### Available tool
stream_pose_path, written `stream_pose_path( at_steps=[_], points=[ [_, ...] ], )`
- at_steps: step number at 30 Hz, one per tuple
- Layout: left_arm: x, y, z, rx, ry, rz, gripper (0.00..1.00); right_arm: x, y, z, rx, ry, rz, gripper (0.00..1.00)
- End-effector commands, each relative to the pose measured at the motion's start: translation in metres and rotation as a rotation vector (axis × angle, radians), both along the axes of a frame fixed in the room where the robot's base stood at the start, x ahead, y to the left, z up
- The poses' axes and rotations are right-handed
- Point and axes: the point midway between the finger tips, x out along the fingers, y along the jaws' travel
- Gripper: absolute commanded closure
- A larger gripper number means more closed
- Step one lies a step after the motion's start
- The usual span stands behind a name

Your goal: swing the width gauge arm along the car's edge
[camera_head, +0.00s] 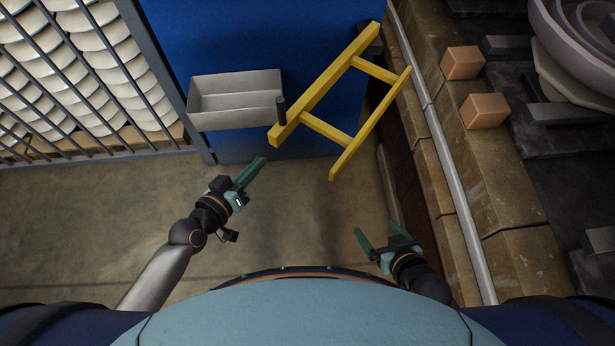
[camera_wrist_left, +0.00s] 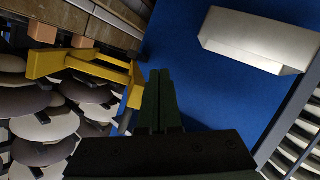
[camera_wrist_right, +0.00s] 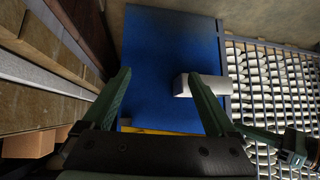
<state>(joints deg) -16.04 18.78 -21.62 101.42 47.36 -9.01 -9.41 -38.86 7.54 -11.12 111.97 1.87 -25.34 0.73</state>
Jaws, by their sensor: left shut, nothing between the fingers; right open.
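The yellow gauge frame (camera_head: 328,82), two long bars joined by crosspieces, lies tilted across the blue car surface (camera_head: 230,30) and reaches past its right edge. A short dark upright peg (camera_head: 281,107) stands by its near left end. The yellow frame also shows in the left wrist view (camera_wrist_left: 98,68); only a strip shows in the right wrist view (camera_wrist_right: 150,131). My left gripper (camera_head: 262,162) is shut and empty, below and left of the frame's near end, apart from it in the head view. My right gripper (camera_head: 375,230) is open and empty, below the frame.
A grey open tray (camera_head: 205,127) is on the blue car's near left side. A barred rack (camera_head: 120,80) with pale discs stands at the left. A stone ledge with a grey rail (camera_head: 440,135) and orange blocks (camera_head: 484,111) runs along the right. The floor between my grippers is clear.

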Motion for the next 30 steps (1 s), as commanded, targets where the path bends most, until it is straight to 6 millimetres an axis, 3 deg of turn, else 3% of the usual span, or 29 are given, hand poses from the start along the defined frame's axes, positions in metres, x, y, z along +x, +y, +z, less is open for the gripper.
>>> stream_pose_path(
  at_steps=[1, 3, 9, 14, 18, 25, 30],
  points=[
    [0.004, 0.002, -0.022, -0.05, 0.068, -0.024, 1.0, 0.001, 0.002, -0.017, 0.002, -0.001, 0.004, 0.08],
    [0.004, 0.001, -0.036, -0.137, 0.171, -0.064, 1.0, 0.002, 0.005, -0.026, 0.006, -0.003, 0.01, 0.08],
    [-0.001, -0.005, -0.049, -0.395, 0.435, -0.219, 1.0, 0.004, 0.013, -0.053, 0.015, -0.002, 0.029, 0.08],
    [-0.011, -0.005, -0.03, -0.601, 0.596, -0.381, 1.0, 0.008, 0.015, -0.073, 0.014, -0.004, 0.038, 0.08],
    [-0.019, 0.0, -0.003, -0.742, 0.681, -0.514, 1.0, 0.01, 0.017, -0.084, 0.014, -0.006, 0.047, 0.08],
    [-0.027, 0.005, 0.026, -0.846, 0.729, -0.626, 1.0, 0.014, 0.021, -0.084, 0.018, -0.016, 0.06, 0.08],
    [-0.025, -0.011, 0.03, -0.853, 0.731, -0.632, 1.0, 0.013, 0.022, -0.082, 0.017, -0.013, 0.061, 0.08]
  ],
)
